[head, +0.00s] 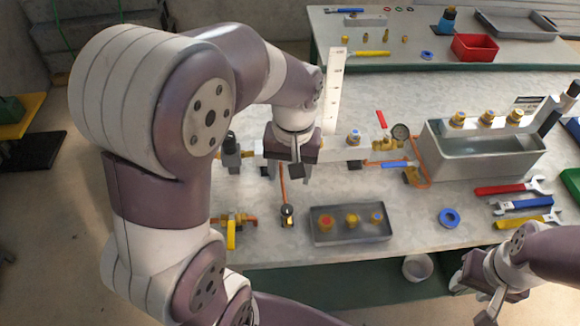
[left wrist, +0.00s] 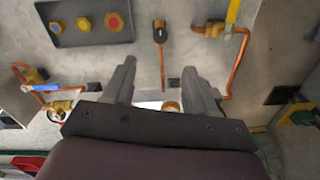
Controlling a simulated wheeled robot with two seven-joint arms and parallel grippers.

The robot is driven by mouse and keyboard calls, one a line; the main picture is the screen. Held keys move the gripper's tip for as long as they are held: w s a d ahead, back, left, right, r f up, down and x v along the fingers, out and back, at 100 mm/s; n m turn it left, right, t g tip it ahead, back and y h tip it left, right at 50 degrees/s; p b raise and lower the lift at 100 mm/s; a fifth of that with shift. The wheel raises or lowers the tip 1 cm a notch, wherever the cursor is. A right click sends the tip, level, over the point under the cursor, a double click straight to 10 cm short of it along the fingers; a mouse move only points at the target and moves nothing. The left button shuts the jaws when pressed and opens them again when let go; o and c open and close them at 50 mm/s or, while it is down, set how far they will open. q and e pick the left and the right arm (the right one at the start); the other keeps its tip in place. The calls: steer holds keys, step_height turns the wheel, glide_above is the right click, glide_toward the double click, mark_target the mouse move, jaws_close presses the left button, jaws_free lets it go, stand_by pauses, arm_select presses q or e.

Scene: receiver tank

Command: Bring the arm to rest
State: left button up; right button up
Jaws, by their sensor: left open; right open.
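My left arm reaches in from the left in the head view. Its gripper (head: 287,170) points down over the white manifold bar on the workbench, in front of the upright scale. In the left wrist view its two fingers (left wrist: 155,85) stand apart with nothing held between them. A copper tube with a black-topped fitting (left wrist: 160,35) lies beyond the fingertips. My right gripper (head: 482,295) is at the lower right of the head view, off the bench's front edge. Its jaws are open and I see nothing in them, though its fingers are partly cut off by the frame.
A dark tray (head: 350,237) with several capped fittings lies near the front edge. A grey metal tank (head: 480,160) stands at the right. Wrenches (head: 512,187) and a blue tape roll (head: 449,218) lie on the bench. An upright white scale (head: 334,90) stands close behind my left gripper.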

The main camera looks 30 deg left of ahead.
stand_by(0.5)
arm_select(q)
steer(key=s+d+f+m+t, duration=0.1)
steer(key=s+d+f+m, duration=0.1)
steer(key=s+f+m, duration=0.2)
step_height(320, 180, down, 2)
steer(key=shift+s+f+t, duration=0.1)
steer(key=shift+s+t, duration=0.2)
steer(key=shift+s, duration=0.15)
stand_by(2.9)
